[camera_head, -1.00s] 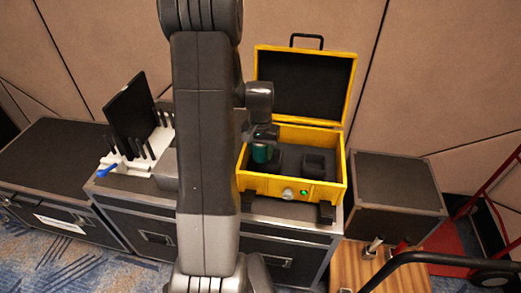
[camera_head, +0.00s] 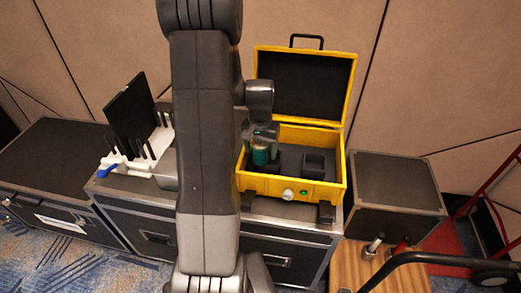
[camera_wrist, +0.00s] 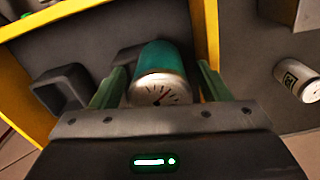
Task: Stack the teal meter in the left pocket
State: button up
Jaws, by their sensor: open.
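The teal meter (camera_head: 261,155), a cylinder with a silver rim and a dial face, is at the left pocket of the open yellow case (camera_head: 290,186). In the wrist view the meter (camera_wrist: 163,65) shows its dial toward the camera, between my fingers. My gripper (camera_wrist: 160,80) is open, with a gap visible on both sides of the meter. In the head view my gripper (camera_head: 263,133) is just above the meter. The meter's lower end is hidden, so I cannot tell how deep it sits. The right pocket (camera_head: 319,164) is empty; it also shows in the wrist view (camera_wrist: 60,90).
The case's raised lid (camera_head: 305,85) stands behind. A white cylinder (camera_wrist: 298,80) with a label is outside the case in the wrist view. A white rack (camera_head: 140,155) with a black panel stands left. A dark box (camera_head: 395,185) stands right.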

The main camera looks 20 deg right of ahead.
notch_tip(320, 180, up, 12)
jog(key=shift+f, duration=0.15)
dwell(0.3)
notch_tip(320, 180, down, 14)
jog(key=shift+r+b, duration=0.25)
jog(key=shift+b, duration=0.4)
jog(key=shift+r+p, duration=0.35)
jog(key=shift+r, duration=0.05)
